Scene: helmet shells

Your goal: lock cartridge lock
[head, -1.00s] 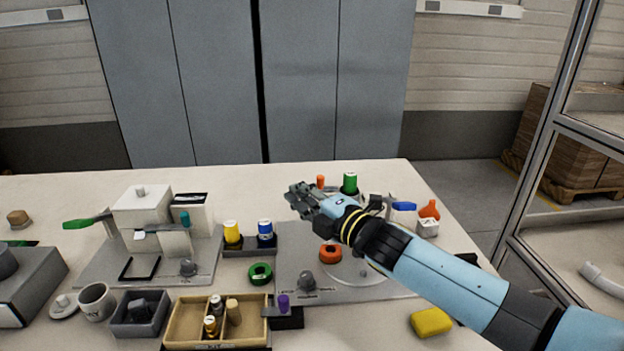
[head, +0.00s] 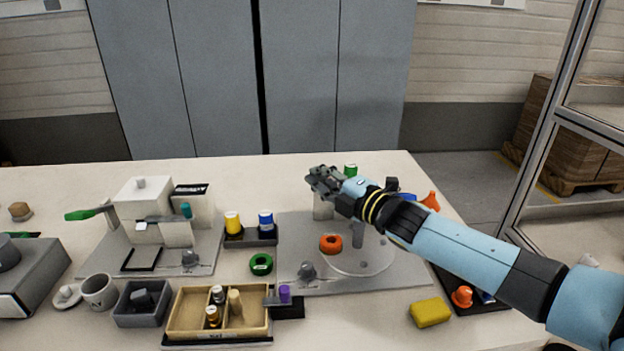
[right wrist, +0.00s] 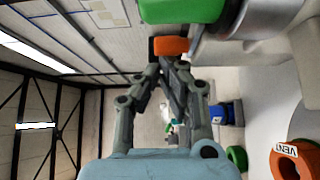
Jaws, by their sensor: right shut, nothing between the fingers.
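My right gripper (head: 325,178) is shut and empty, above the back of the right-hand grey plate (head: 300,225). In the right wrist view its closed fingertips (right wrist: 168,62) are close to an orange block with a dark end (right wrist: 171,46); I cannot tell whether they touch. A green-capped cylinder (head: 351,170) stands behind my right arm; a large green part also shows in the right wrist view (right wrist: 180,10). I cannot tell for certain which part is the cartridge lock. My arm hides part of the fixture. My left gripper is not in view.
A wooden tray (head: 178,312) and yellow sponge (head: 430,312) lie in front.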

